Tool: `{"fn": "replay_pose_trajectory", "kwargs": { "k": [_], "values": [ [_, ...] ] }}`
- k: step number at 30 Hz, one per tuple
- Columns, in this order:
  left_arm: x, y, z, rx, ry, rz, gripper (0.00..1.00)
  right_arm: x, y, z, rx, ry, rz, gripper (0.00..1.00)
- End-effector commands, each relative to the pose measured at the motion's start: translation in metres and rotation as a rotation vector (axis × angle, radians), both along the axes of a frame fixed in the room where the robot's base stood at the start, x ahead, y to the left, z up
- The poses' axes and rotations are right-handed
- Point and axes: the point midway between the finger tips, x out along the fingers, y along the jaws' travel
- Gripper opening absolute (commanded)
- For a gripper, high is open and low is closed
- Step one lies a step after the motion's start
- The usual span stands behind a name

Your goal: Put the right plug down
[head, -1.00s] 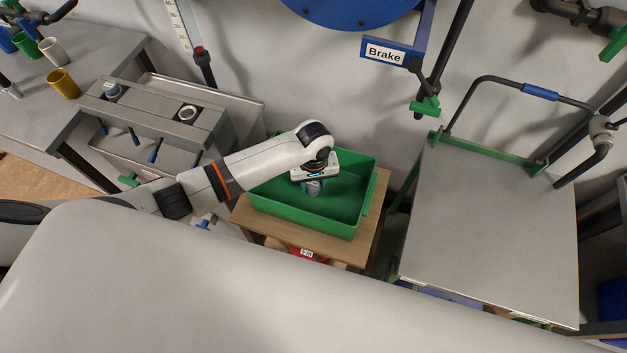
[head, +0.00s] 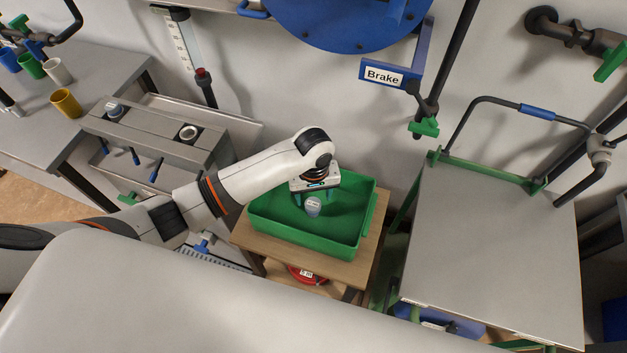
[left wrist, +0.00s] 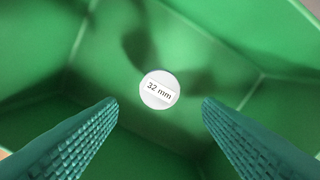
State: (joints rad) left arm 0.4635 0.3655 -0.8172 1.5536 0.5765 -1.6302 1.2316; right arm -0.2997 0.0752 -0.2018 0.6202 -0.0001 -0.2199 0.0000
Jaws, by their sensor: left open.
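The right plug (head: 313,207), a grey-white cylinder with a pale round top, stands in the green tray (head: 300,240). Its top reads "32 mm" in the left wrist view (left wrist: 159,90). My left gripper (head: 314,197) is over the tray, just above and behind the plug in the head view. Its fingers are spread wide on either side of the plug in the wrist view, with clear gaps and no contact. My right gripper is not in view.
The tray sits on a small wooden table (head: 370,235); its walls surround the gripper. A grey-topped cart (head: 495,245) stands at right. Several coloured cups, one yellow (head: 66,103), stand on the left bench. A blue wheel with a "Brake" sign (head: 384,75) is behind.

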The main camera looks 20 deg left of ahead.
Motion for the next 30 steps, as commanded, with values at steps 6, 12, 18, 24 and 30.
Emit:
{"fn": "replay_pose_trajectory", "kwargs": {
  "k": [6,12,18,24,30],
  "values": [
    [0.001,0.0,0.046,0.0,-0.004,-0.002,0.6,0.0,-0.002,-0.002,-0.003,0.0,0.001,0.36],
    [0.0,0.0,0.069,0.0,-0.001,0.0,0.6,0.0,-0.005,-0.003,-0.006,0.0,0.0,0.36],
    [0.0,0.0,0.074,0.001,0.0,0.0,0.6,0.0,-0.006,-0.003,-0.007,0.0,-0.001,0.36],
    [0.0,0.0,0.074,0.001,0.0,0.0,0.6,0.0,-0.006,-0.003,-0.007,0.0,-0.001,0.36],
    [0.0,0.0,0.074,0.001,0.0,0.0,0.6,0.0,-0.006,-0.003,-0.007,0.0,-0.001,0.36]
  ]
}}
